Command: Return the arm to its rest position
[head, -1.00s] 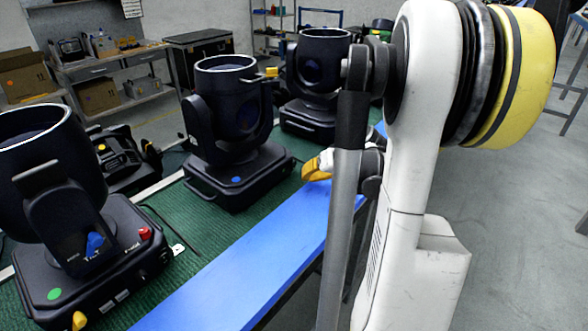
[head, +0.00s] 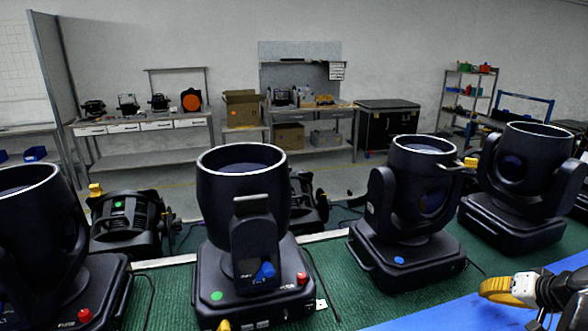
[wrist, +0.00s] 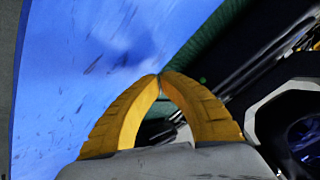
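My gripper (head: 484,288) is at the lower right of the head view, above the blue edge strip (head: 440,314) of the bench. Its two curved yellow fingers meet at the tips in the wrist view (wrist: 160,77). It is shut, and nothing is seen held between the fingers. Only the hand and a bit of my wrist show in the head view; the rest of my arm is out of frame. The gripper is in front and to the right of the moving-head light with a blue dot (head: 408,205), apart from it.
Several black lights stand on the green mat (head: 345,307), including one with a green dot (head: 245,215) and one at the right (head: 515,195). Behind are workbenches (head: 150,124), a cardboard box (head: 242,108), a black case (head: 400,122) and a shelf rack (head: 466,92).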

